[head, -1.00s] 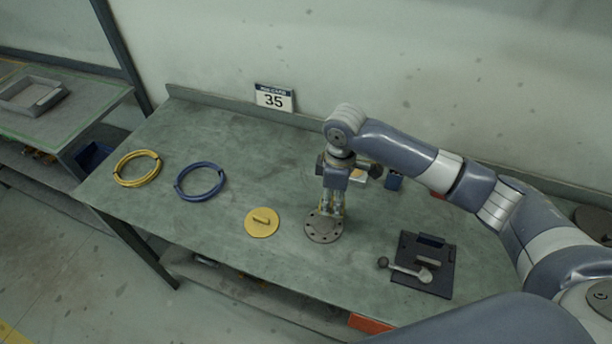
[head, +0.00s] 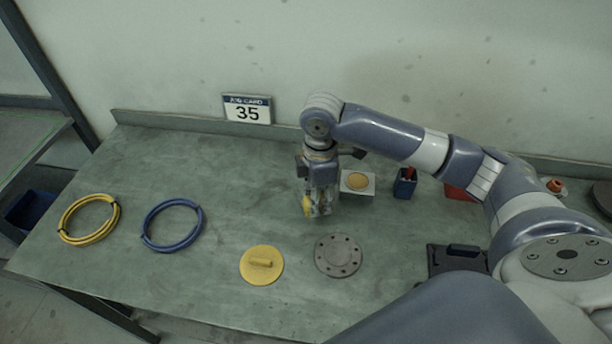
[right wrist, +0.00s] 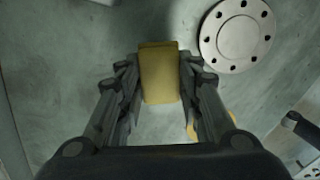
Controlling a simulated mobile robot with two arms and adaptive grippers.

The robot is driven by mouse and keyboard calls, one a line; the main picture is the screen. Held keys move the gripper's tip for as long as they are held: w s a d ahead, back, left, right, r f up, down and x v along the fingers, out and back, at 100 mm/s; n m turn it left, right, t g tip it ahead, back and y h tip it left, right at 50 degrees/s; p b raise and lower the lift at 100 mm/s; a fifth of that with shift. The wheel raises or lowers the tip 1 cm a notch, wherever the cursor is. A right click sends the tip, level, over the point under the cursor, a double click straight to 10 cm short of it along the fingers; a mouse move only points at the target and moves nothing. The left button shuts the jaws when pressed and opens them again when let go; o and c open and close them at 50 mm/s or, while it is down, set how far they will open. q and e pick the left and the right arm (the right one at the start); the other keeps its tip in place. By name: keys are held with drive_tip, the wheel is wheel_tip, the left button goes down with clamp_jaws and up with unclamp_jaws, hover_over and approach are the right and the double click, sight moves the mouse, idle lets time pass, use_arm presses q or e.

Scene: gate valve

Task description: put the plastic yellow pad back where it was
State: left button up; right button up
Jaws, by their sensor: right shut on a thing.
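My right gripper (head: 318,212) is shut on a yellow piece (head: 307,206), which I take to be the plastic yellow pad. It hangs over the bench, behind and a little left of the grey bolted flange (head: 338,256). In the right wrist view the pad (right wrist: 159,72) shows as a yellow block between the fingers (right wrist: 160,85), with the flange (right wrist: 237,35) at upper right. A separate round yellow disc with a raised grip (head: 262,264) lies left of the flange. The gap between pad and bench is hard to judge. My left gripper is not in view.
Yellow (head: 88,220) and blue (head: 172,225) cable coils lie left. A sign marked 35 (head: 247,109) stands behind. The bench's middle left is clear.

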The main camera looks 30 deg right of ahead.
drive_tip(key=w, duration=0.3)
drive_tip(key=w+d+p, duration=0.1)
drive_tip(key=w, duration=0.2)
drive_tip(key=w+d, duration=0.1)
drive_tip(key=w, duration=0.1)
drive_tip(key=shift+w+f, duration=0.4)
drive_tip(key=shift+w+d+f+p, duration=0.1)
drive_tip(key=shift+w+d+p, duration=0.05)
drive_tip(key=shift+w+p, duration=0.2)
drive_tip(key=shift+w+d+f, duration=0.1)
drive_tip(key=shift+w+f, duration=0.05)
drive_tip(key=shift+f, duration=0.05)
wheel_tip(320, 180, down, 2)
drive_tip(key=shift+f+p, duration=0.2)
drive_tip(key=shift+p, duration=0.45)
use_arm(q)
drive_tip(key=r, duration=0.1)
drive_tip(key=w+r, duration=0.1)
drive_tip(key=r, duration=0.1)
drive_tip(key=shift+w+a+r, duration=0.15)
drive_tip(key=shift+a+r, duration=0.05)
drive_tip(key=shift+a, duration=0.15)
use_arm(e)
drive_tip(key=shift+f, duration=0.4)
drive_tip(key=shift+f, duration=0.1)
drive_tip(key=o, duration=0.9)
drive_tip(key=shift+o, duration=0.2)
